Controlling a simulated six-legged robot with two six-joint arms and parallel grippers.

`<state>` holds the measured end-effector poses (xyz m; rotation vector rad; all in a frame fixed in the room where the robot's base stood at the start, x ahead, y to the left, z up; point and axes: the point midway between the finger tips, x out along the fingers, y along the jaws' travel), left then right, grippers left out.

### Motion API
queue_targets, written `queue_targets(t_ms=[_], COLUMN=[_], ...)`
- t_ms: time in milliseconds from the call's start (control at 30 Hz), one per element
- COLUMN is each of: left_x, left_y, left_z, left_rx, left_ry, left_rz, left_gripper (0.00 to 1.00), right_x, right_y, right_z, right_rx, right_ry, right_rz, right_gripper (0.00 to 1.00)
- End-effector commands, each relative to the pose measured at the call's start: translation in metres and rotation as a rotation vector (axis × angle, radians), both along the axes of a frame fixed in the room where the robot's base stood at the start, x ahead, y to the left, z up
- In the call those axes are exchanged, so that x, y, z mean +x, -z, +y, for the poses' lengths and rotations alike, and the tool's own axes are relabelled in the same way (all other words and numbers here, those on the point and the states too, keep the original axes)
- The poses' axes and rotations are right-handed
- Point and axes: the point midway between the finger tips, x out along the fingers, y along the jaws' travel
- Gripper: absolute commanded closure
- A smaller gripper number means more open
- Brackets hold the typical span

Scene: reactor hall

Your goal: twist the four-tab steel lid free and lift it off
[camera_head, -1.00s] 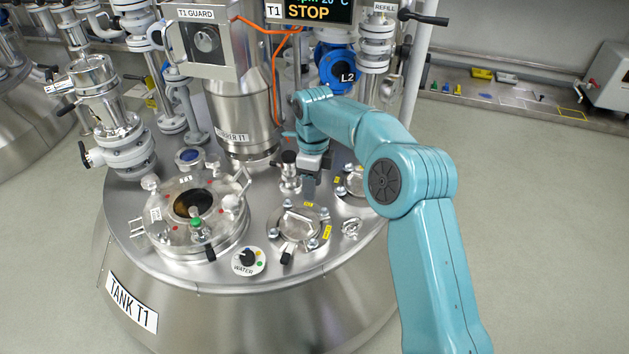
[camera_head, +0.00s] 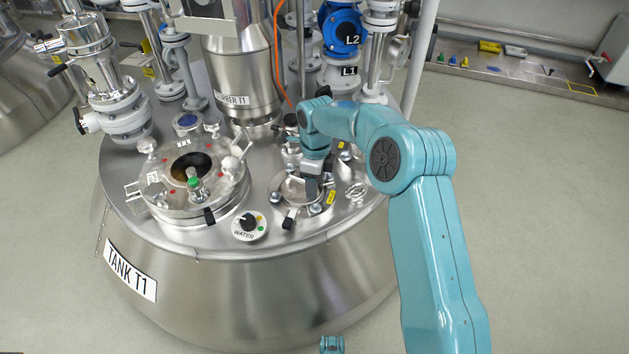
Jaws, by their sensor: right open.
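The steel lid (camera_head: 290,191) is a round, shiny cover with knobs around its rim, on the top of tank T1, right of the big manway. A black-ended handle (camera_head: 289,217) sits at its front edge and a yellow tag (camera_head: 331,197) at its right. My right gripper (camera_head: 313,190) is open, pointing down over the right part of this lid and hiding some of it. I cannot tell whether its fingers touch the lid.
The round manway (camera_head: 168,203) with a green-capped fitting is at the left. The WATER knob (camera_head: 248,224) stands between it and the lid. The stirrer column (camera_head: 240,80) and the blue L2 valve (camera_head: 342,30) rise behind. A second small fitting is partly hidden behind my right arm.

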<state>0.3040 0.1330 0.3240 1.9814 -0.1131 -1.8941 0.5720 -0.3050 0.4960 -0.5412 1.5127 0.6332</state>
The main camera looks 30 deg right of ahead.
Motion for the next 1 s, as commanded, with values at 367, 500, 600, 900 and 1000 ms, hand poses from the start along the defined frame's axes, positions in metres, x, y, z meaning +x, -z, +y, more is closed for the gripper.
queue_targets(t_ms=[367,500,600,900,1000], left_x=[0.0,0.0,0.0,0.0,0.0], left_y=[0.0,0.002,0.004,0.004,0.005], left_z=[0.0,0.0,0.0,0.0,0.0], left_rx=[0.0,0.0,0.0,0.0,0.0], left_ry=[0.001,0.001,0.001,0.001,0.001], left_rz=[0.0,0.0,0.0,0.0,0.0], left_gripper=[0.57,0.57,0.57,0.57,0.57], right_x=[-0.001,-0.004,-0.005,-0.007,-0.007], right_y=[0.0,0.001,0.001,0.001,0.001], right_z=[0.001,0.009,0.013,0.015,0.017], right_rx=[0.0,0.001,0.001,0.001,0.001], right_ry=[0.031,0.228,0.357,0.427,0.477], right_rz=[0.0,0.001,0.001,0.004,0.004], right_gripper=[1.0,1.0,1.0,1.0,1.0])
